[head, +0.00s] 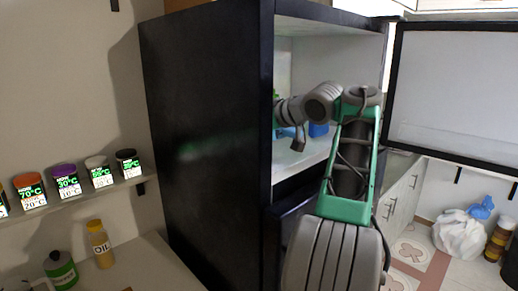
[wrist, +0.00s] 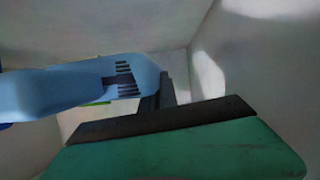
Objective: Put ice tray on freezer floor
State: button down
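The freezer is a tall black cabinet (head: 205,110) with its door (head: 455,90) open to the right. My arm reaches into its white compartment. In the head view my gripper is mostly hidden behind the cabinet's front edge and my wrist. In the wrist view the green and black part of my gripper (wrist: 180,150) fills the bottom. A light blue piece with dark slots (wrist: 70,90) lies at the left, beside a dark upright part; I cannot tell whether it is the ice tray or whether it is gripped. A small blue thing (head: 318,129) sits inside the freezer beyond my arm.
The pale freezer floor (head: 300,155) shows below my wrist. A shelf with several labelled jars (head: 68,182) and a counter with an oil bottle (head: 99,243) and a green bottle (head: 61,270) are left. A white bag (head: 460,236) lies at right.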

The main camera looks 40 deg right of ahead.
notch_tip(320, 180, down, 3)
jog(key=shift+d+r, duration=0.1)
jog(key=shift+r, duration=0.1)
jog(key=shift+f+b, duration=0.6)
jog(key=shift+f, duration=1.05)
jog(key=shift+f, duration=0.2)
jog(key=c, duration=1.6)
grip_release()
jog(key=shift+c, duration=0.2)
